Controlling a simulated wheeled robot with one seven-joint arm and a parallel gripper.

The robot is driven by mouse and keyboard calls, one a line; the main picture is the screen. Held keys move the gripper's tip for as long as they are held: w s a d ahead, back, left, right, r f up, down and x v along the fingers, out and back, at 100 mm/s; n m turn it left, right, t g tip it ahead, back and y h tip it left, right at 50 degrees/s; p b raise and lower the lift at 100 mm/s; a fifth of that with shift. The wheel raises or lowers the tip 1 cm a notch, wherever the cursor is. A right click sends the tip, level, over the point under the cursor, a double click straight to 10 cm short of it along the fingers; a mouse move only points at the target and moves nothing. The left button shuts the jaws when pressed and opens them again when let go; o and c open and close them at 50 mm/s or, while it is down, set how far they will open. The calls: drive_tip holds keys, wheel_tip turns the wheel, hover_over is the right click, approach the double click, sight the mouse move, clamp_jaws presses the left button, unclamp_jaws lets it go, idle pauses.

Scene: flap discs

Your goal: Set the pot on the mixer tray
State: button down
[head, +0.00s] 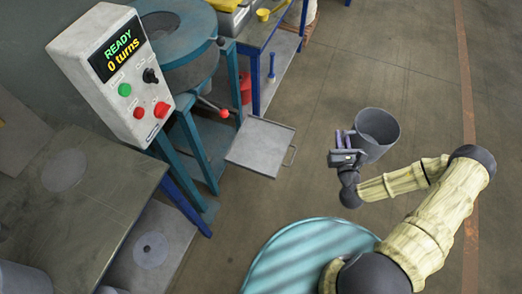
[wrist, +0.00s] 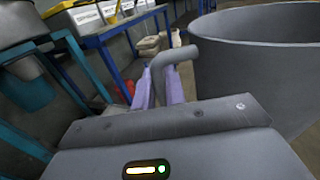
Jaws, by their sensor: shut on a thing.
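A grey open pot (head: 376,132) is held up above the floor, to the right of the mixer. My gripper (head: 345,141) is shut on the pot's handle at its left side. In the wrist view the purple fingers (wrist: 160,92) close around the bent grey handle (wrist: 174,60), and the pot (wrist: 250,65) fills the right side. The mixer tray (head: 260,147) is a flat grey square plate with a wire handle, sticking out from the mixer frame. It looks bare. The pot is apart from it, to its right.
The mixer's control box (head: 113,73) reads "READY 0 turns". A lever with a red knob (head: 223,113) hangs above the tray's left side. A blue bench (head: 262,30) stands behind, and a metal table (head: 84,200) is at the left. The floor between tray and pot is clear.

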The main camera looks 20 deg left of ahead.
drive_tip(key=a+f+n+g+y+b, duration=0.3)
drive_tip(key=a+y+b, duration=0.1)
drive_tip(key=a+b, duration=0.5)
drive_tip(key=a+f+n+g+y+b, duration=0.3)
drive_tip(key=a+f+n+b, duration=0.1)
drive_tip(key=a+b, duration=0.5)
drive_tip(key=a+f+n+g+y+b, duration=0.35)
drive_tip(key=a+b, duration=0.35)
drive_tip(key=b, duration=0.4)
drive_tip(key=s+a+n+g+y+b, duration=0.1)
drive_tip(key=s+a+g+b, duration=0.2)
drive_tip(key=a+b, duration=0.4)
drive_tip(key=shift+s, duration=0.75)
wheel_tip(320, 180, down, 6)
drive_tip(key=b, duration=0.3)
drive_tip(key=shift+b, duration=0.3)
drive_tip(key=shift+f+b, duration=1.15)
drive_tip(key=shift+f, duration=0.8)
